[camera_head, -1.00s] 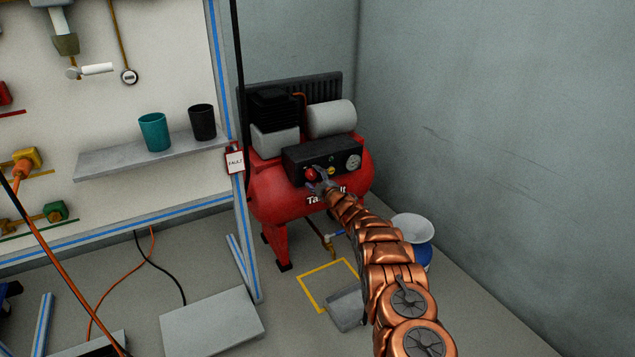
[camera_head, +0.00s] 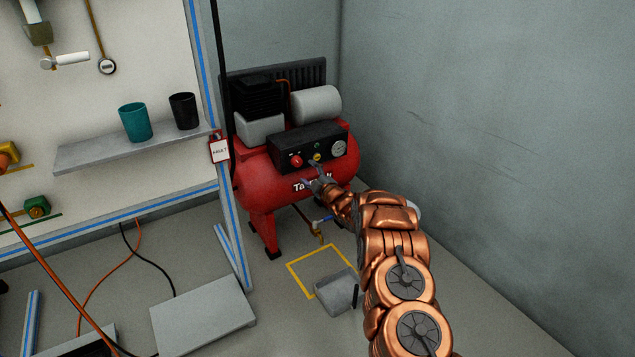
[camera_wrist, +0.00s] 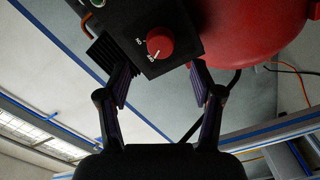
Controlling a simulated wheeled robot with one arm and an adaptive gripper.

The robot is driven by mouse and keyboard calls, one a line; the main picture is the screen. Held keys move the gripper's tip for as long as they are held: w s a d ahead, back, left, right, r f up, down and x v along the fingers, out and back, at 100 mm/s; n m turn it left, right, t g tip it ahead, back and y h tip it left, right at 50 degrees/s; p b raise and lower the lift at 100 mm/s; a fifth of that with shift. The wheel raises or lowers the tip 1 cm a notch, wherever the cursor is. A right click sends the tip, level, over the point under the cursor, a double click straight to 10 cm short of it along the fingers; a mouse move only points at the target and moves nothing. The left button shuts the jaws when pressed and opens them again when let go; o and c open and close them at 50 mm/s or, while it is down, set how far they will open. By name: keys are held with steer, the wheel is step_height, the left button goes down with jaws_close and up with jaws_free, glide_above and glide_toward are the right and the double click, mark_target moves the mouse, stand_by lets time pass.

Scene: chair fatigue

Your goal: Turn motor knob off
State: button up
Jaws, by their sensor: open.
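The red motor knob (camera_head: 296,161) is on the front of the black control panel (camera_head: 322,147) of a red compressor (camera_head: 262,190). In the wrist view the round red knob (camera_wrist: 160,42) shows close by, with white markings beside it on the black panel. My gripper (camera_head: 314,176) is open, just below and right of the knob in the head view. In the wrist view my gripper's two fingers (camera_wrist: 158,84) are spread apart, with the knob beyond their tips and nothing between them. The knob and fingers look apart.
A gauge (camera_head: 339,149) and a yellow button sit right of the knob on the panel. A shelf (camera_head: 130,150) with a teal cup and a black cup is at left. A FAULT tag (camera_head: 220,150) hangs on the board's post. A grey wall stands at right.

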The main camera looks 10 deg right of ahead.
steer(key=shift+v, duration=2.65)
